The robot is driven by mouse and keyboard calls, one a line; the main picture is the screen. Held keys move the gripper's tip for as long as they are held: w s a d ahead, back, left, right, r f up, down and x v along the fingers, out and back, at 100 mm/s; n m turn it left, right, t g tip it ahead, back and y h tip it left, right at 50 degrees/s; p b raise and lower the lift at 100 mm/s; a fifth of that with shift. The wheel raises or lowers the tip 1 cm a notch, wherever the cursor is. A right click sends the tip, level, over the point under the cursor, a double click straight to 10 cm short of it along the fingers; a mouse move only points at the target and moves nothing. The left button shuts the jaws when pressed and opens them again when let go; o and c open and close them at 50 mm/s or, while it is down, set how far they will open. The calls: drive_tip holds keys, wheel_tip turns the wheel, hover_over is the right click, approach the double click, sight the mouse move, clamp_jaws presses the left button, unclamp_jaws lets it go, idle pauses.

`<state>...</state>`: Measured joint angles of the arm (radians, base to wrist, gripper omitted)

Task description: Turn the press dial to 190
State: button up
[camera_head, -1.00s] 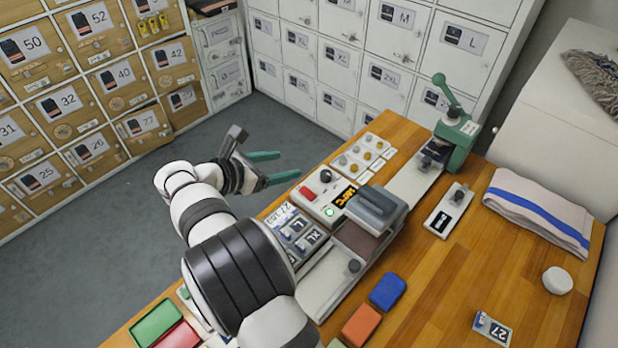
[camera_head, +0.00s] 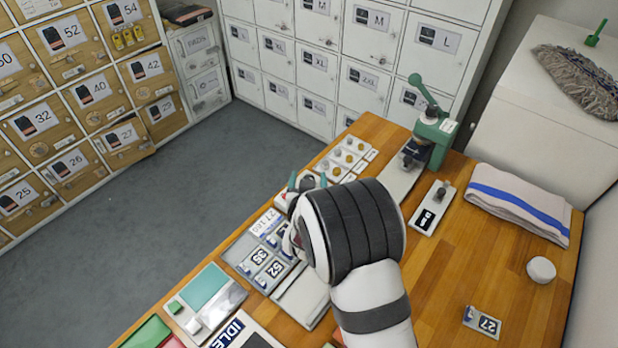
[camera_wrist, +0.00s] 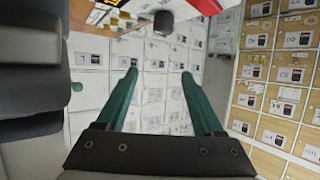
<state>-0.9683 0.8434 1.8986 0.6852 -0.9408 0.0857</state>
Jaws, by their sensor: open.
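The press's white control box shows at the top edge of the wrist view, with its dark dial (camera_wrist: 163,22), a red button (camera_wrist: 207,5) and part of an orange display (camera_wrist: 113,3). The display reading cannot be made out. My gripper (camera_wrist: 159,76) has two green fingers spread apart with nothing between them. The dial lies beyond the fingertips, roughly in line with the gap and apart from them. In the head view my gripper (camera_head: 307,181) is at the control box, and my arm hides the dial and most of the press.
A tray of number tags (camera_head: 262,262) lies beside the press. Small parts (camera_head: 345,157) sit behind it, and a green hand press (camera_head: 432,140) stands at the back right. A folded towel (camera_head: 520,200) and a white puck (camera_head: 541,269) lie on the right.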

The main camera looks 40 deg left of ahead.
approach(309, 177)
drive_tip(key=x, duration=0.3)
drive_tip(key=shift+w+f, duration=0.1)
drive_tip(key=shift+f, duration=0.35)
drive_tip(key=x, duration=0.6)
drive_tip(key=shift+w+a, duration=0.2)
drive_tip(key=shift+w, duration=0.05)
clamp_jaws()
